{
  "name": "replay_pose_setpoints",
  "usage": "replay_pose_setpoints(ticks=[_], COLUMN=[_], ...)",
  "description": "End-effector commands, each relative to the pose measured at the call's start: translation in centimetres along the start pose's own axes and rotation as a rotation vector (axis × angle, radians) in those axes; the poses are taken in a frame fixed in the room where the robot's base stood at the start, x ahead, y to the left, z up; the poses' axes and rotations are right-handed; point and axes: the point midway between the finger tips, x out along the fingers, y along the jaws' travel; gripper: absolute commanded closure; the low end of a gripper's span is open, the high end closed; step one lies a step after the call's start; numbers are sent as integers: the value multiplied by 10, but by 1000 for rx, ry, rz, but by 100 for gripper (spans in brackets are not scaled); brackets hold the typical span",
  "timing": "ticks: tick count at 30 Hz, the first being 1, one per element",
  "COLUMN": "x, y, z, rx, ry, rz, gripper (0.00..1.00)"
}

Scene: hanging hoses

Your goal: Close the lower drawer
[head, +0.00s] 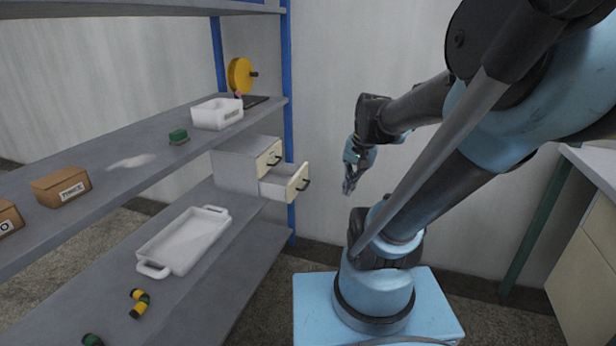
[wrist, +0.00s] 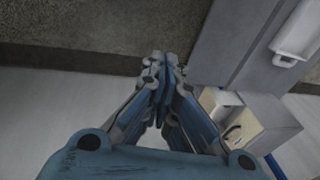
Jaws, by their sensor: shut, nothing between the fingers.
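A small cabinet (head: 234,168) with two cream-fronted drawers stands on the lower shelf at its far end. The upper drawer (head: 269,159) looks nearly flush with the cabinet. The lower drawer (head: 279,182) is pulled out, with its dark handle (head: 303,185) facing right. My gripper (head: 347,188) is shut and empty, pointing down, to the right of the lower drawer and apart from it. In the wrist view my gripper (wrist: 163,66) has its fingertips together over the floor, and the drawer cabinet (wrist: 238,122) shows at right.
A white tray (head: 186,241) and several yellow-green pieces (head: 140,304) lie on the lower shelf. The upper shelf (head: 120,165) holds a white bin (head: 217,113) and brown boxes (head: 62,187). A blue post (head: 289,110) rises beside the cabinet.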

Motion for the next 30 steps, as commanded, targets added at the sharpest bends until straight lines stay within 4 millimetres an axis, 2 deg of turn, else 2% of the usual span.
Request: replay_pose_setpoints(ticks=[1,14,23,30], x=[-1,7,27,51], y=[-7,-53,-78,-94], z=[-10,-90,-149,-195], rx=[44,438,706,917], ry=[-6,-80,-153,-225], rz=[-14,-133,-207,-258], gripper=[100,100,100,100])
